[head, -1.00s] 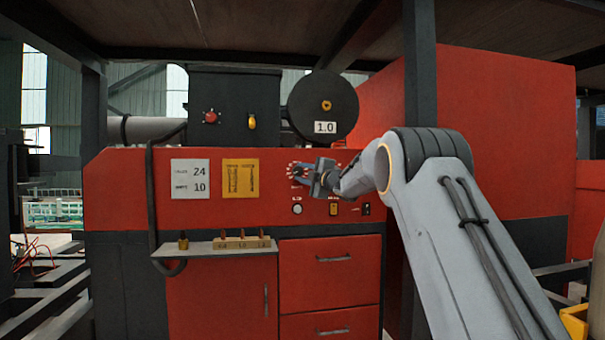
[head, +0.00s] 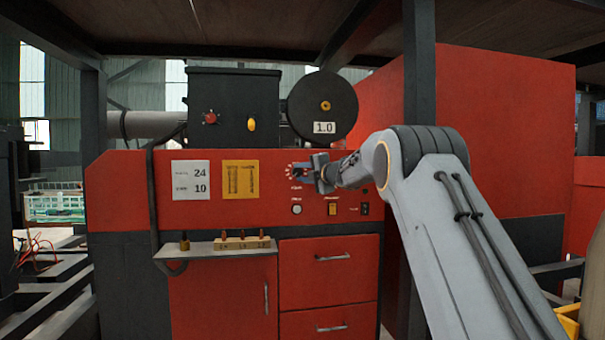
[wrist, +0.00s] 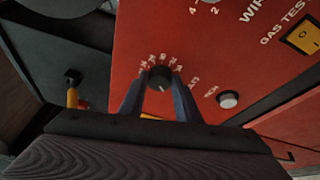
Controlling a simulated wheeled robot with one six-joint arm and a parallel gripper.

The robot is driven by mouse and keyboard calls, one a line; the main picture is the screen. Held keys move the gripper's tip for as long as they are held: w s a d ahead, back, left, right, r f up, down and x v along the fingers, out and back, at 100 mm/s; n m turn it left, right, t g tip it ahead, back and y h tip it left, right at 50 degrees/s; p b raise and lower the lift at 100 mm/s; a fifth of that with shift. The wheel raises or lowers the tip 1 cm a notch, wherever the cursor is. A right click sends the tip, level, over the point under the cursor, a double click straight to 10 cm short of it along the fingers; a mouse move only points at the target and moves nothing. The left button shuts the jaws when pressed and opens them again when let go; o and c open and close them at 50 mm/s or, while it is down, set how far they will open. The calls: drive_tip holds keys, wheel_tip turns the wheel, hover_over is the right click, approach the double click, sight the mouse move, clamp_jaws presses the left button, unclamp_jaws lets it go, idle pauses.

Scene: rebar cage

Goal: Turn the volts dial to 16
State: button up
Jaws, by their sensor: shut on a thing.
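The volts dial (wrist: 160,77) is a black round knob with pale numbers around it on the red panel, seen in the wrist view. My gripper (wrist: 158,88) has its two dark blue fingers closed on the knob's two sides. In the head view my gripper (head: 306,172) is at the red panel (head: 125,185) and covers most of the dial. The number that the dial points to is too small to read. A white card (head: 190,180) on the panel shows 24 and 10.
Below the dial are a white button (head: 297,210) and a yellow switch (head: 333,209). Another dial (wrist: 210,1) is partly visible at the wrist view's top edge. A shelf (head: 205,248) with small nozzles juts out at lower left. A dark post (head: 420,80) stands near my arm.

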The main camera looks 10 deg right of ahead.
drive_tip(key=o, duration=1.1)
drive_tip(key=shift+c, duration=0.2)
drive_tip(key=b+v, duration=0.3)
drive_tip(key=v, duration=0.4)
drive_tip(key=shift+s, duration=0.35)
drive_tip(key=shift+d, duration=0.15)
